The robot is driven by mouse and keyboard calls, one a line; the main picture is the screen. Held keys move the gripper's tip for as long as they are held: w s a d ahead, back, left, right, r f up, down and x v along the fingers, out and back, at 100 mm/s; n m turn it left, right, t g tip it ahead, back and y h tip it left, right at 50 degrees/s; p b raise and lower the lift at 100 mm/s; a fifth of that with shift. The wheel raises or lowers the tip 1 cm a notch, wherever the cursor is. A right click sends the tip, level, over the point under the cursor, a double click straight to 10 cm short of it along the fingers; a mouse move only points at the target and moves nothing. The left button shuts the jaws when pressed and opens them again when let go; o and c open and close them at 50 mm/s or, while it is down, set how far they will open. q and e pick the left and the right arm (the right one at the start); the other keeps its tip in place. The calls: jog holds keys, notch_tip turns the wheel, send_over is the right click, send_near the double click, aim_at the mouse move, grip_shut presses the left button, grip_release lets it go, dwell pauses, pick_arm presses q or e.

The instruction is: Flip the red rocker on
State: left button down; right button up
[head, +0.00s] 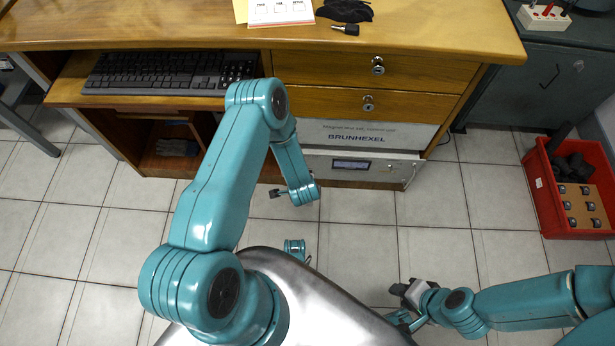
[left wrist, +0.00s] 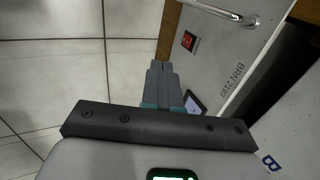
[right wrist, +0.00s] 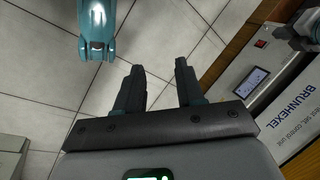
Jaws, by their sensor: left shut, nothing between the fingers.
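The red rocker (left wrist: 188,41) shows as a small red square on the white front panel (left wrist: 225,60) in the left wrist view. It also shows as a small red patch in the right wrist view (right wrist: 260,43). My right gripper (right wrist: 159,72) is open and empty, above the floor.
The panel carries a dark display (head: 351,164) and a metal handle (left wrist: 208,10). A red crate (head: 548,200) stands at right. Tiled floor between is clear.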

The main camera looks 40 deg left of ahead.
pick_arm(q)
jog(key=w+a+f+b, duration=0.4)
jog(key=w+f+b, duration=0.2)
jog(key=w+f, duration=0.1)
jog(key=shift+a+f, duration=0.2)
jog(key=shift+f, duration=0.45)
jog(key=shift+w, duration=0.15)
jog(key=shift+w+a+r, duration=0.25)
jog(key=shift+w+a, duration=0.05)
jog(key=shift+w, duration=0.1)
